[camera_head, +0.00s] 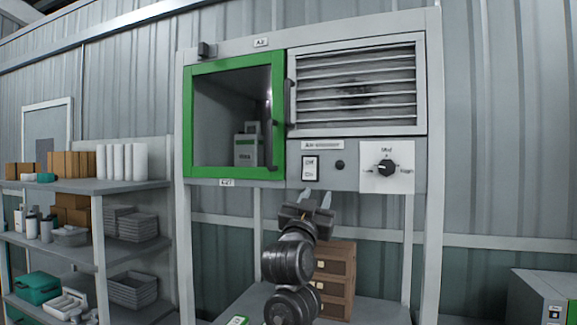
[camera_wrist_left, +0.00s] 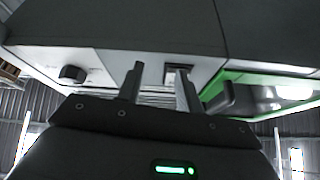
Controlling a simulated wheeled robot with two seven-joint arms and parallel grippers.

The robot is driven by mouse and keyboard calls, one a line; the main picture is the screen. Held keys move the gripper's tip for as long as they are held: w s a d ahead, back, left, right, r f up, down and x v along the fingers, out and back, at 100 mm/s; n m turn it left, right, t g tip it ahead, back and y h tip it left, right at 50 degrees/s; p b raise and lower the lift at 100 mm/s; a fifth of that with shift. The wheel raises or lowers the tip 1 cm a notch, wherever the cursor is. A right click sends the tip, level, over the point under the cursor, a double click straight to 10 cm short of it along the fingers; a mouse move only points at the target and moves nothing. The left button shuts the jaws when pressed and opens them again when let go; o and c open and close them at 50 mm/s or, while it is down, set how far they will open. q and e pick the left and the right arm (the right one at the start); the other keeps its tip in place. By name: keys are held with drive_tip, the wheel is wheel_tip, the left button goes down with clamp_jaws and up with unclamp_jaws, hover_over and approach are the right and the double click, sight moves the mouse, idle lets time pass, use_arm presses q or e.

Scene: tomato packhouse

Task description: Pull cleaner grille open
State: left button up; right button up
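The cleaner grille (camera_head: 356,108) is a slatted grey panel at the upper right of the cabinet in the head view, with a dark patch behind its middle slats. It looks shut, flush in its frame. A dark upright handle (camera_head: 290,101) stands at its left edge, beside the green-framed door. My left gripper (camera_head: 317,197) is below the control panel, under the grille, apart from the handle. Its two fingers are spread and empty, and they also show in the left wrist view (camera_wrist_left: 160,76). My right gripper is not in view.
The green-framed door (camera_head: 228,66) stands left of the grille, with a box (camera_head: 248,149) behind it. A switch (camera_head: 310,168) and a rotary knob (camera_head: 386,168) are below the grille. Wooden drawers (camera_head: 336,265) stand behind my left arm. Loaded shelves (camera_head: 87,186) are at left.

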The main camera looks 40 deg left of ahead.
sight(287, 102)
use_arm(q)
drive_tip(key=s+a+r+n+y, duration=0.2)
drive_tip(key=s+r+y, duration=0.2)
drive_tip(key=r, duration=0.4)
drive_tip(key=s+a+r+n+y, duration=0.2)
drive_tip(key=s+r+n+y, duration=0.15)
drive_tip(key=r, duration=0.45)
drive_tip(key=shift+m+t+h, duration=0.45)
drive_tip(key=shift+t, duration=0.05)
drive_tip(key=p+x, duration=0.6)
drive_tip(key=x, duration=0.4)
drive_tip(key=shift+s+r, duration=0.15)
drive_tip(key=shift+s, duration=0.05)
drive_tip(key=shift+w+a+r+p, duration=0.1)
drive_tip(key=shift+w+r+p, duration=0.15)
drive_tip(key=shift+w+p, duration=0.1)
drive_tip(key=shift+c, duration=0.5)
clamp_jaws()
